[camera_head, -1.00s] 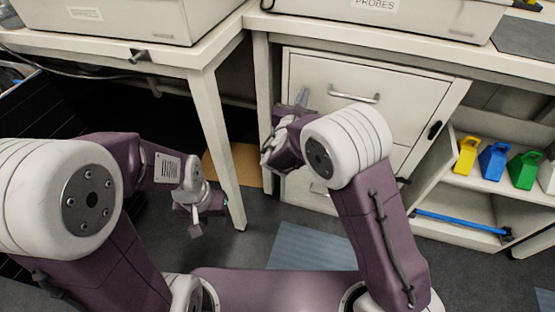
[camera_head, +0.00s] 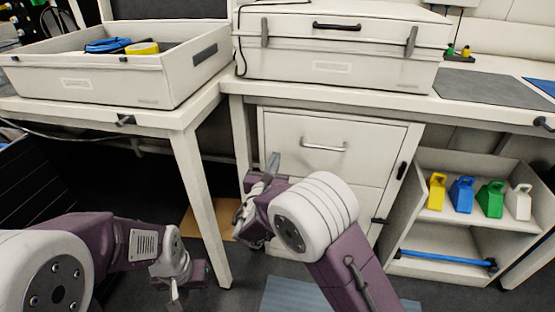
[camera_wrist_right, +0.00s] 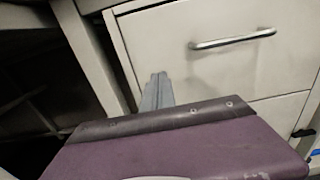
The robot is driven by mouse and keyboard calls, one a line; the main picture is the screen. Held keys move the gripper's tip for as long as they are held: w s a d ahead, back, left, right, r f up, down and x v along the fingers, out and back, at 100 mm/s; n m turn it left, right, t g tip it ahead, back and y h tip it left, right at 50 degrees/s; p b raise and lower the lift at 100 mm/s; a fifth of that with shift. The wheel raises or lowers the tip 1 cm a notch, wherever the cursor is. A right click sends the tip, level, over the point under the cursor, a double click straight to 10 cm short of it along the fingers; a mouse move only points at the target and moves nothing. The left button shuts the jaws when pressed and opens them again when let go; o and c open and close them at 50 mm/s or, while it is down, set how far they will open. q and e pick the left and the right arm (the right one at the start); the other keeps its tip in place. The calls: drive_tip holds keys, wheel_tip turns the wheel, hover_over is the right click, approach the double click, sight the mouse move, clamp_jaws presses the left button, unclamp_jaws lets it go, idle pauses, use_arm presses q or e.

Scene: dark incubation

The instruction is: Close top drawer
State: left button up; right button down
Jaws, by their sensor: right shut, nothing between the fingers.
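The top drawer (camera_head: 290,134) is a white front with a metal bar handle (camera_head: 323,146) in the cabinet under the right bench. Its front looks level with the cabinet frame. It also fills the upper part of the right wrist view (camera_wrist_right: 190,65), with its handle (camera_wrist_right: 233,39) at the upper right. My right gripper (camera_head: 273,162) is in front of the drawer's left part, below and left of the handle, fingers pointing up. In the wrist view its fingers (camera_wrist_right: 157,90) are together and empty. I cannot tell whether they touch the front. My left gripper (camera_head: 176,292) hangs low at the left, its fingers unclear.
A second drawer front (camera_head: 360,200) lies below. An open shelf (camera_head: 445,225) at the right holds yellow, blue, green and white blocks and a blue bar. A table leg (camera_head: 205,205) stands left of my right gripper. A white case (camera_head: 335,70) sits on the bench.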

drive_tip(key=p+v, duration=0.2)
drive_tip(key=v, duration=0.5)
drive_tip(key=shift+s+a+f, duration=0.2)
drive_tip(key=shift+s+a, duration=0.05)
drive_tip(key=shift+s, duration=0.1)
drive_tip(key=shift+d, duration=0.1)
